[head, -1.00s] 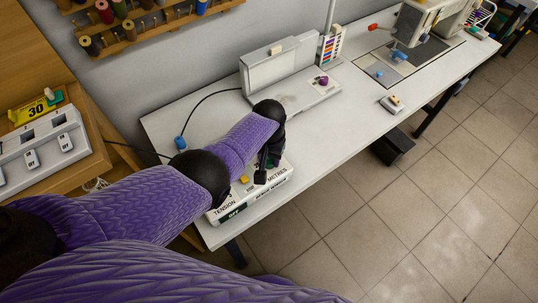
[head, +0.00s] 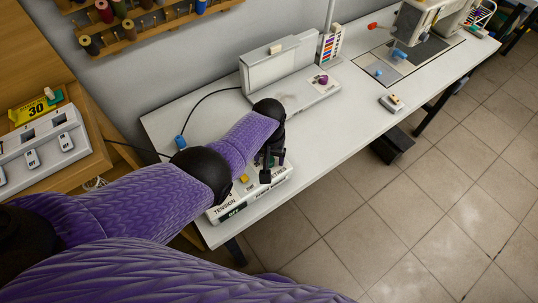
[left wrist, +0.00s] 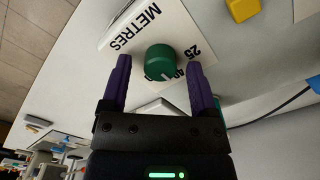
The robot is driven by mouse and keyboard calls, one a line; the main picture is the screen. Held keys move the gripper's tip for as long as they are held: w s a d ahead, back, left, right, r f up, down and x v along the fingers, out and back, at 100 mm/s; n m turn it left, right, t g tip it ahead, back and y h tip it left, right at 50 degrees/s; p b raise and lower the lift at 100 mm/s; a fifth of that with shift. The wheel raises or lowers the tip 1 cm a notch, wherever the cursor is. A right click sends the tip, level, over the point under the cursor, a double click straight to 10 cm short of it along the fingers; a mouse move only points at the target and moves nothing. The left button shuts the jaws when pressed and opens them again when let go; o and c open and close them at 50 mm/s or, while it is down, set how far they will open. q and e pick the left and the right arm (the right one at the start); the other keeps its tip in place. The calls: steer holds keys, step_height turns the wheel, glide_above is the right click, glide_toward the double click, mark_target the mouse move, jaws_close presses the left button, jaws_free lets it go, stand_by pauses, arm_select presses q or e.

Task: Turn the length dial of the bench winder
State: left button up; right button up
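The bench winder (head: 222,210) is a white box with TENSION and METRES lettering, at the near left end of the white bench. In the left wrist view, its green round dial (left wrist: 160,59) with a pale pointer mark sits beside the METRES lettering and a printed 25. My right gripper is not in view.
A yellow knob (head: 244,179) stands on the winder near the gripper. A blue piece (head: 180,142) with a black cable lies behind it. A pale machine with a purple knob (head: 322,80) is farther back. The bench between is clear.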

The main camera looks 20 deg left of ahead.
arm_select(q)
steer(key=shift+r, duration=0.1)
step_height(320, 180, up, 10)
steer(key=p, duration=0.7)
